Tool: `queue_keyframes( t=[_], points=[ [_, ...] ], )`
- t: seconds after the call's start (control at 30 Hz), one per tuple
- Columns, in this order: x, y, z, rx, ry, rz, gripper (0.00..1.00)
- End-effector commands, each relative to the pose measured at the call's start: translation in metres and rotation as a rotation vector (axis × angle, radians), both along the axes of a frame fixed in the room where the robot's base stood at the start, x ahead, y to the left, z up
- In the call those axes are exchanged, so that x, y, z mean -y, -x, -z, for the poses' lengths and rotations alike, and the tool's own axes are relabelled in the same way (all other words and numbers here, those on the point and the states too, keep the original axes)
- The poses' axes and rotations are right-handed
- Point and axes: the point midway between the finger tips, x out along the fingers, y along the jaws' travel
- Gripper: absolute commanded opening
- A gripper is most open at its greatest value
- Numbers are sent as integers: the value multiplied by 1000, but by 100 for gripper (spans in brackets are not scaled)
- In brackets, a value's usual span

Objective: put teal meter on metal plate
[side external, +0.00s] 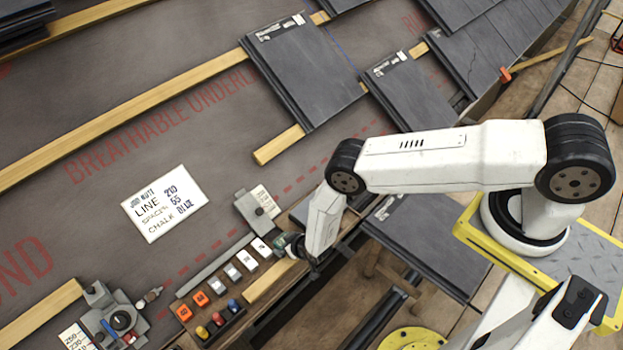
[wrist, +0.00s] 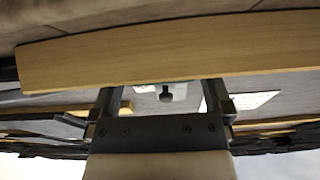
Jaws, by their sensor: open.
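I cannot clearly pick out a teal meter in either view; a small dark round thing (side external: 292,242) beside my gripper is too small and partly hidden to name. A grey metal plate (side external: 246,203) with a dark round knob lies on the underlay, up and left of my gripper. A grey plate with a dark knob (wrist: 166,94) also shows between my fingers in the wrist view. My gripper (side external: 305,258) points down near the right end of the row of small blocks. In the wrist view my gripper (wrist: 160,100) has its fingers wide apart with nothing held between them.
A wooden batten (wrist: 160,50) crosses the wrist view close to my fingers. Several small orange, grey and white blocks (side external: 216,285) stand left of my gripper. A grey fixture (side external: 110,318) sits at lower left. A white note (side external: 163,203) lies on otherwise open underlay.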

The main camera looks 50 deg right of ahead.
Motion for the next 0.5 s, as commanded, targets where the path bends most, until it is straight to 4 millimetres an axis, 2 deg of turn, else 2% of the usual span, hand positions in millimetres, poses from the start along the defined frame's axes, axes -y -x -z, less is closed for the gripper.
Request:
queue_keyframes(
  t=[0.3, 0.33, 0.5],
  points=[
    [0, 0, 0, 0, 0, 0, 100],
    [0, 0, 0, 0, 0, 0, 97],
    [0, 0, 0, 0, 0, 0, 43]
  ],
)
